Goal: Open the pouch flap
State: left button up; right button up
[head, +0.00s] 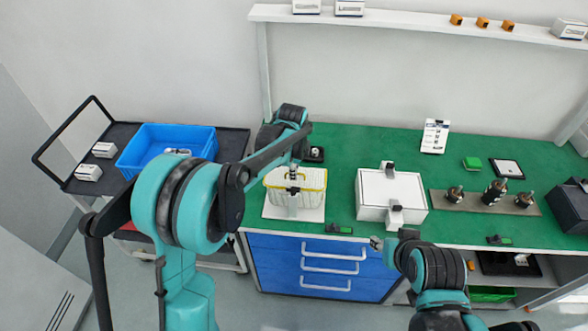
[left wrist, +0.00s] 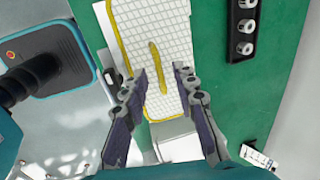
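The pouch (head: 314,181) is white with a grid pattern and yellow trim. It rests on a white board at the front left of the green worktop. In the left wrist view the pouch (left wrist: 178,22) fills the upper middle, with a yellow strip (left wrist: 157,58) running down its face. My left gripper (head: 293,176) is over the pouch. In the left wrist view its fingers (left wrist: 160,78) are apart, with the strip between them and nothing visibly gripped. My right gripper (head: 377,243) is low in front of the worktop edge, too small to tell its state.
A white box (head: 375,190) with dark clasps stands right of the pouch. A plate with metal parts (head: 493,194) is farther right. A blue crate (head: 140,146) sits on a cart at left. A shelf (head: 400,22) runs above. Green worktop (head: 350,142) behind the box is clear.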

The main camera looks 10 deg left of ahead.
pick_arm(q)
grip_shut()
jog(key=shift+w+r, duration=0.1)
jog(key=shift+w+r+g+p, duration=0.7)
jog(key=shift+w+g+p, duration=0.2)
jog(key=shift+g, duration=0.5)
jog(key=c, duration=0.6)
grip_release()
jog(key=shift+w+r+g+p, duration=0.25)
jog(key=shift+w+g+p, duration=0.3)
jog(key=shift+g, duration=0.25)
jog(key=shift+w+r+g+p, duration=0.2)
jog(key=shift+w+g+p, duration=0.3)
jog(key=shift+g, duration=0.3)
jog(key=o, duration=0.6)
jog(key=shift+s+f, duration=0.1)
jog(key=shift+f, duration=0.05)
jog(key=v, duration=0.7)
jog(key=shift+r, duration=0.3)
